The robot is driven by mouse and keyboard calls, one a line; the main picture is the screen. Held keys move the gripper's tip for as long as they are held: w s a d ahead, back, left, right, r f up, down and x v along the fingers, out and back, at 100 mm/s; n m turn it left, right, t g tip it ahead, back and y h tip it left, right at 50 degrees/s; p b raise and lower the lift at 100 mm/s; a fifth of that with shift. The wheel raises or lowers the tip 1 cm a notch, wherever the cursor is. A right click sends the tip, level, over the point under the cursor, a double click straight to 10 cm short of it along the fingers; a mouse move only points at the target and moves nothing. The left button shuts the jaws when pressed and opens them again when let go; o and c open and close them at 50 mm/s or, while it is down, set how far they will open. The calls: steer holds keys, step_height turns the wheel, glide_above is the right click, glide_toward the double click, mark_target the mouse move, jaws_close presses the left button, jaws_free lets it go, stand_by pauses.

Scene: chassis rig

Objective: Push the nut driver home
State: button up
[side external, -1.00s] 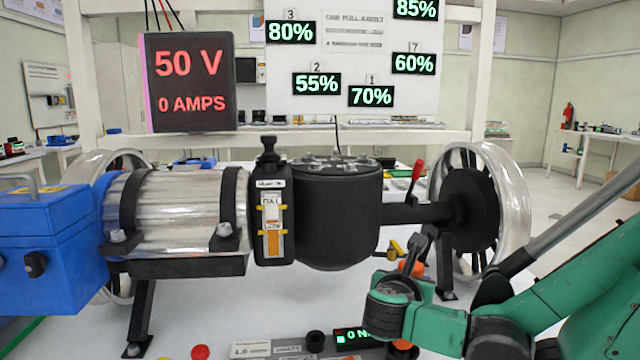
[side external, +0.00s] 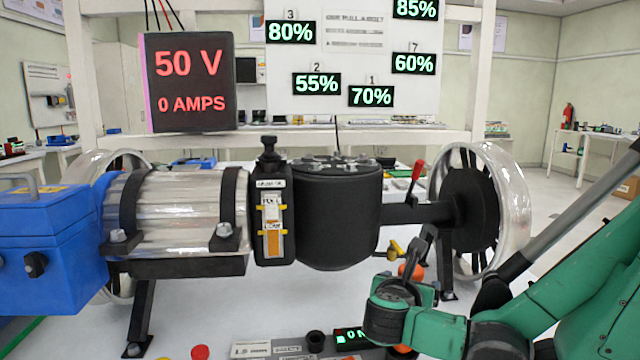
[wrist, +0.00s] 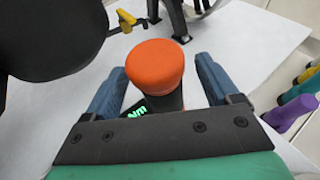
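An orange-capped tool (wrist: 155,66) with a dark shaft stands upright in the wrist view; it looks like the nut driver, but I cannot be sure. My gripper (wrist: 161,68) has its two blue-grey fingers on either side of the cap, with a visible gap at each side. The gripper is open. In the side external view, the orange cap (side external: 411,271) shows just behind my green wrist. The lower end of the tool and what it stands in are hidden.
A black cylindrical housing (side external: 337,217) hangs left of my gripper, with a wheel (side external: 505,210) to the right. A yellow-handled part (wrist: 128,19) is beyond the orange cap. Several coloured handles, one purple (wrist: 290,115), stand at right. A green-lit display (side external: 352,336) is below.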

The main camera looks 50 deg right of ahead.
steer(key=w+a+m+t+y, duration=0.2)
steer(key=a+m+y, duration=0.4)
steer(key=m, duration=0.4)
steer(key=w+a+f+m+t+y, duration=0.1)
steer(key=w+a+m+y, duration=0.3)
steer(key=m, duration=0.6)
steer(key=a+t+y, duration=0.1)
steer(key=a+y, duration=0.1)
steer(key=y, duration=0.1)
steer(key=shift+w+y, duration=0.25)
steer(key=shift+y, duration=0.15)
